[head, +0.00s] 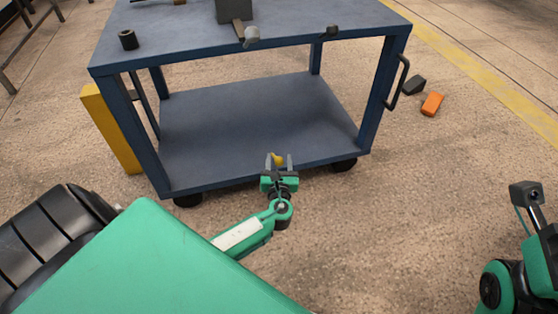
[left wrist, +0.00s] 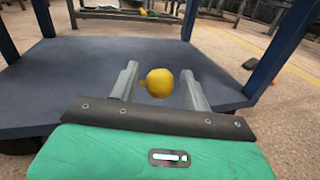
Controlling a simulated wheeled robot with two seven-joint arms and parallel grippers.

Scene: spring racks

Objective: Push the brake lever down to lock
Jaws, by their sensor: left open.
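A yellow rounded knob (head: 278,158), which looks like the end of the brake lever, shows at the front edge of the blue cart's lower shelf (head: 255,120). My left gripper (head: 278,162) is open at that edge, with its two grey fingers on either side of the knob. In the left wrist view the knob (left wrist: 159,83) appears between the open fingers (left wrist: 160,88), with a gap on both sides. The lever's shaft is hidden, and I cannot tell whether the fingers touch it.
The cart stands on dark wheels (head: 344,164), with a black side handle (head: 398,82). A yellow post (head: 112,127) stands at its left. A black block (head: 414,85) and an orange block (head: 432,104) lie on the floor at right. The lower shelf is bare.

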